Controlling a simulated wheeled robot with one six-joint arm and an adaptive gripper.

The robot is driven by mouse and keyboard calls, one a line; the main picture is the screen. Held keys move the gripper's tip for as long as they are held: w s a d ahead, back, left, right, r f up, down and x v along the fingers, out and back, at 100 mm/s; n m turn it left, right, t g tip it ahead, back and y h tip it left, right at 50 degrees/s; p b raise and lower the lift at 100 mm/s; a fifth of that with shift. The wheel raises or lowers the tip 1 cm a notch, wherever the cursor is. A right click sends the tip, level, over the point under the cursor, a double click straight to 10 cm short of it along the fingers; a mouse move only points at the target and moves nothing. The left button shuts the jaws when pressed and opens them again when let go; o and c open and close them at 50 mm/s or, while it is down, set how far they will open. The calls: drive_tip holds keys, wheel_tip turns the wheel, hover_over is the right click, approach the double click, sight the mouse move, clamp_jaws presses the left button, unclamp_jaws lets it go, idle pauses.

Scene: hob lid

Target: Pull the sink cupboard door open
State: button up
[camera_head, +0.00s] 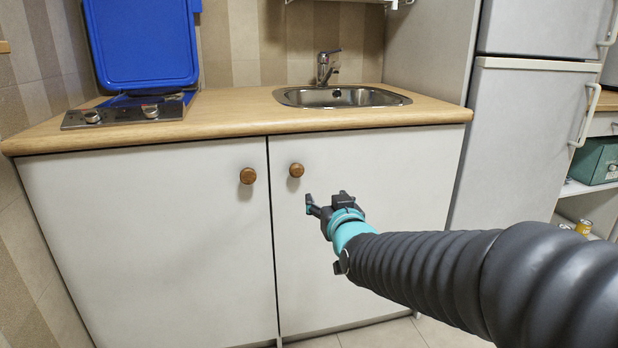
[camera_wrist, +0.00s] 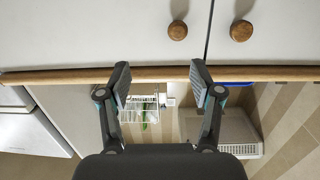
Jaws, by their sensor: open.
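The sink cupboard door (camera_head: 400,175) is the white right-hand door below the sink, and it is closed. Its round wooden knob (camera_head: 296,170) sits near the door's upper left corner. In the wrist view, which is upside down, this knob (camera_wrist: 177,30) is at the top, beyond the fingertips. My gripper (camera_head: 322,203) is in front of this door, a little right of and below the knob in the head view. In the wrist view my gripper (camera_wrist: 160,82) has its fingers spread with nothing between them. It is apart from the knob.
The left cupboard door (camera_head: 140,225) is closed, with its own wooden knob (camera_head: 248,175) close by. The wooden worktop (camera_head: 230,118) overhangs both doors. It carries the sink (camera_head: 340,97) and a hob (camera_head: 125,112) with its blue lid (camera_head: 145,45) raised. A fridge (camera_head: 525,140) stands at the right.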

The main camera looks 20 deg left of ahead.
sight(297, 171)
drive_tip(key=shift+n+t+y, duration=0.3)
drive_tip(key=shift+y, duration=0.3)
drive_tip(key=x, duration=0.5)
drive_tip(key=s+a+p+x, duration=0.1)
drive_tip(key=x, duration=0.4)
drive_tip(key=a+x, duration=0.1)
drive_tip(key=x, duration=0.5)
drive_tip(key=shift+s+a+r+p, duration=0.1)
drive_tip(key=shift+s+a+p, duration=0.1)
drive_tip(key=shift+p, duration=0.1)
clamp_jaws()
